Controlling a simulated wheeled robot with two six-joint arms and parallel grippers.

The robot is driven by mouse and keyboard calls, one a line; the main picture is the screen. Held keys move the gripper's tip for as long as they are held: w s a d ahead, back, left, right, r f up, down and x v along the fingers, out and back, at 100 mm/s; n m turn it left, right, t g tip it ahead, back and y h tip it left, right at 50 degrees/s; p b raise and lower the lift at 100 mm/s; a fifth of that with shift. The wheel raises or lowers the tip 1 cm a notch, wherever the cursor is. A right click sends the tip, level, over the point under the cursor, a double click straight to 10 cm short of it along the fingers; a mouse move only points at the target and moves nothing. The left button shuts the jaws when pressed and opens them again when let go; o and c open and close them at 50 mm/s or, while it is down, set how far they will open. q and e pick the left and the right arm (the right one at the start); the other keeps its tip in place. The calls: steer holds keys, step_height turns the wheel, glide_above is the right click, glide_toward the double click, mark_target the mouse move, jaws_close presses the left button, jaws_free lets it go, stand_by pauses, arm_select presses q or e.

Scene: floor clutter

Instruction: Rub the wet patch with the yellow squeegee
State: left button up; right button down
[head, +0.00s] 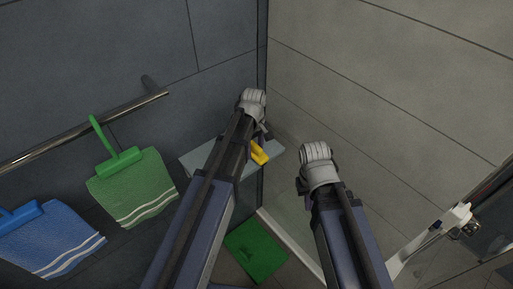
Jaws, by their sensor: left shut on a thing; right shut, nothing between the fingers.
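The yellow squeegee (259,153) shows only as a short yellow piece just below my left wrist, partly covered by my arm. My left gripper (263,134) is shut on it, near the pale shelf in the corner; its fingers are mostly hidden by the wrist. My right gripper (304,184) is shut and empty, to the right of the squeegee and apart from it, in front of the light wall; its fingers are hardly visible. I cannot make out the wet patch.
A pale shelf (196,160) sits in the corner. A green flat thing (256,250) lies low between my arms. A white and metal fitting (456,219) stands at right.

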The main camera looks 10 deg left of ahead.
arm_select(q)
steer(key=shift+s+a, duration=1.35)
steer(key=shift+s, duration=0.3)
steer(key=shift+w+a, duration=0.25)
steer(key=shift+w, duration=0.1)
steer(key=shift+w+d, duration=0.35)
steer(key=shift+w, duration=0.3)
steer(key=shift+w+d, duration=0.75)
steer(key=shift+w, duration=0.15)
steer(key=shift+w+d, duration=1.15)
steer(key=shift+w, duration=0.2)
steer(key=shift+w+d, duration=0.55)
steer(key=shift+w, duration=0.2)
steer(key=shift+w+d, duration=0.5)
steer(key=shift+w, duration=0.2)
